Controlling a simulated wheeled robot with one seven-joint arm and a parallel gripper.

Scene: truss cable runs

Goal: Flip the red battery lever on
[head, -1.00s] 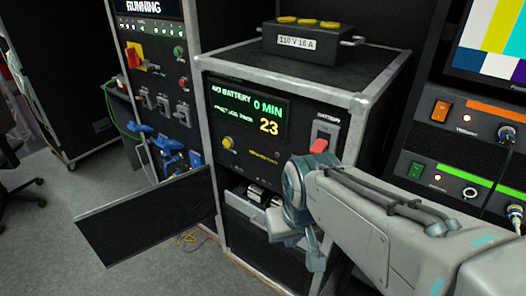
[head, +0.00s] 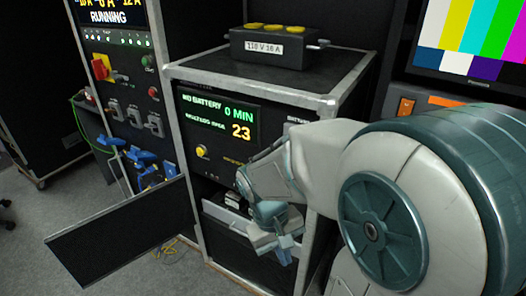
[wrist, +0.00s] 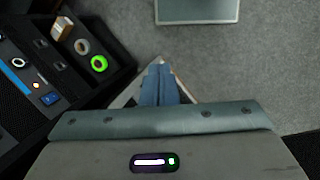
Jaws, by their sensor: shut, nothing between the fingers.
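The red battery lever is hidden behind my arm in the head view; only part of the battery label shows above it on the black unit (head: 180,77). The unit's display (head: 219,115) reads NO BATTERY, 0 MIN and 23. My gripper (head: 284,252) points down in front of the unit, by the open drawer. In the wrist view my gripper (wrist: 159,68) has its blue fingers shut together with nothing between them, over grey floor. The lever is not visible there.
An open drawer (head: 225,216) and a lowered black door panel (head: 120,232) stick out low at the front. A box with yellow knobs (head: 273,45) sits on top. In the wrist view a dark panel with a green ring (wrist: 99,64) lies at left.

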